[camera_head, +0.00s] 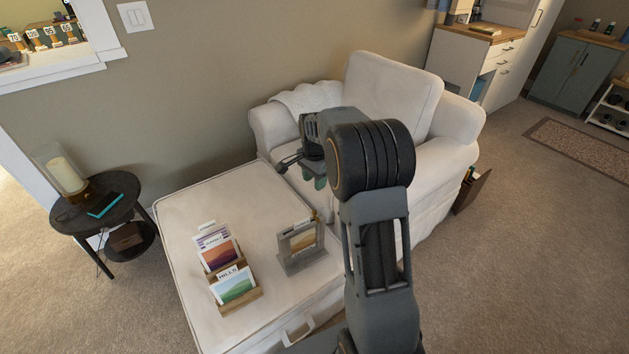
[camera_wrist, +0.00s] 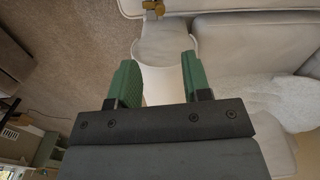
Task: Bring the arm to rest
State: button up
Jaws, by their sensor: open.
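My gripper (camera_wrist: 158,82) is open, with its two green fingertips apart and nothing between them in the wrist view. In the head view my arm rises from the bottom and bends left, and my gripper (camera_head: 300,168) hangs above the gap between the white armchair (camera_head: 395,90) and the white ottoman (camera_head: 185,205). My arm hides part of the armchair's seat and front. In the wrist view pale upholstery lies beyond the fingertips.
On the ottoman stand a wooden card rack (camera_head: 243,305) and a grey frame-like stand (camera_head: 290,262). A round dark side table (camera_head: 75,225) with a candle lamp (camera_head: 62,175) stands left. Carpet at the right (camera_head: 530,240) is clear. A wooden box (camera_head: 472,190) stands beside the armchair.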

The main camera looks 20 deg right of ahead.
dwell(0.3)
jog(key=s+a+r+n+t+p, duration=0.1)
jog(key=s+a+r+n+p, duration=0.2)
jog(key=s+r, duration=0.4)
jog(key=s+a+r+n+t+p, duration=0.1)
jog(key=s+a+r+n+p, duration=0.2)
jog(key=s+r+n+p, duration=0.2)
jog(key=s+a+r+n+t+p, duration=0.1)
jog(key=s+a+r+n+p, duration=0.3)
jog(key=s+r, duration=0.4)
jog(key=s+n+p, duration=0.1)
jog(key=s+n, duration=0.1)
jog(key=s, duration=0.1)
jog(key=shift+r+n+t, duration=0.3)
jog(key=shift+n, duration=0.1)
